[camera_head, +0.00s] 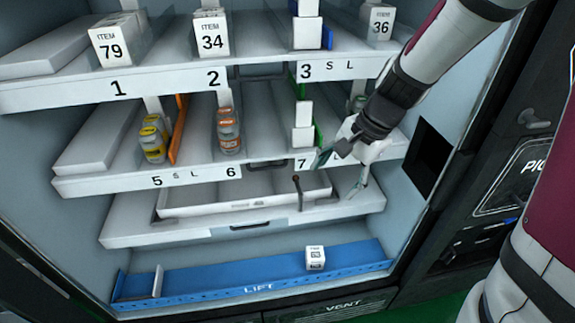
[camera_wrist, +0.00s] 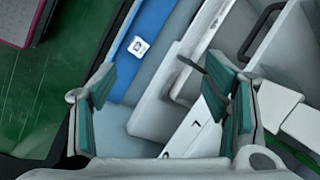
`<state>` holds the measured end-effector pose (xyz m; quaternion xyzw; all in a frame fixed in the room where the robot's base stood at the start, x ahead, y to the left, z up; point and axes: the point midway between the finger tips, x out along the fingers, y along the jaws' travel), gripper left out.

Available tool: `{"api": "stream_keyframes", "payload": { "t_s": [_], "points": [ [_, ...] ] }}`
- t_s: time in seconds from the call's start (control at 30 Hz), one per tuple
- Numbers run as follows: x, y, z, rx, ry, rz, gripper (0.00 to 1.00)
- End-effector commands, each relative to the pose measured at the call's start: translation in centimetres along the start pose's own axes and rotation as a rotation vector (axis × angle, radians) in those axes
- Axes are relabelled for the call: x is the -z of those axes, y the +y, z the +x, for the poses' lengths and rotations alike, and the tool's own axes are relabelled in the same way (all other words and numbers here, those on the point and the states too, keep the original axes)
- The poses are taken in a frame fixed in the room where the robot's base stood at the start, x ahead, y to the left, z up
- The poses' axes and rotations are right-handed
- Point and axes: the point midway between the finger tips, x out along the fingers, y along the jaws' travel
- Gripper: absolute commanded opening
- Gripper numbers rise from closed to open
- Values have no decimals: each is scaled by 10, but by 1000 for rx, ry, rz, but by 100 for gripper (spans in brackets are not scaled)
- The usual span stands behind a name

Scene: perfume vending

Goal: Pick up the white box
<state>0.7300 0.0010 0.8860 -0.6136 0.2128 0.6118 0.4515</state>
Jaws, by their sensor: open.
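A small white box (camera_head: 315,257) with a black printed label lies on the blue lift tray (camera_head: 215,274) at the bottom of the machine. In the wrist view the white box (camera_wrist: 138,45) shows up and left of centre on the blue strip. My gripper (camera_head: 340,175) is open and empty. It is beside the front of slot 7, above and slightly right of the white box, and apart from it. In the wrist view its two green-padded fingers (camera_wrist: 162,75) are spread wide with nothing between them.
Shelves above hold other white boxes, such as the item 79 box (camera_head: 110,42), the item 34 box (camera_head: 211,34) and white boxes in slot 7 (camera_head: 303,125). Yellow jars (camera_head: 153,140) and orange jars (camera_head: 228,132) stand left. A lower shelf (camera_head: 130,225) overhangs the lift.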

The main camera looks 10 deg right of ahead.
Motion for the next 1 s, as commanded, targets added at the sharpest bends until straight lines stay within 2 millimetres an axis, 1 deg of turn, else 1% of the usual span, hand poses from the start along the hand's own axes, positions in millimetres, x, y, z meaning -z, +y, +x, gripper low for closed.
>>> {"api": "stream_keyframes", "payload": {
  "t_s": [0.03, 0.07, 0.1, 0.17, 0.2, 0.27, 0.3, 0.37, 0.4, 0.43, 0.5, 0.6, 0.73, 0.87, 1.0],
  "points": [
    [17, 4, 39, -9, -19, 66, 69],
    [24, 5, 55, -12, -28, 106, 69],
    [33, 7, 77, -16, -40, 158, 69],
    [47, 12, 110, -23, -55, 240, 69],
    [56, 16, 132, -28, -65, 293, 69],
    [68, 23, 165, -38, -78, 373, 69],
    [76, 29, 186, -44, -85, 426, 69],
    [86, 37, 216, -53, -95, 497, 69],
    [92, 42, 233, -59, -100, 542, 69],
    [96, 46, 245, -64, -103, 571, 69],
    [103, 54, 268, -72, -109, 633, 69],
    [109, 63, 291, -82, -113, 693, 69],
    [112, 69, 306, -88, -116, 731, 69],
    [111, 70, 324, -90, -117, 737, 69],
    [107, 72, 351, -90, -117, 736, 69]
  ]
}}
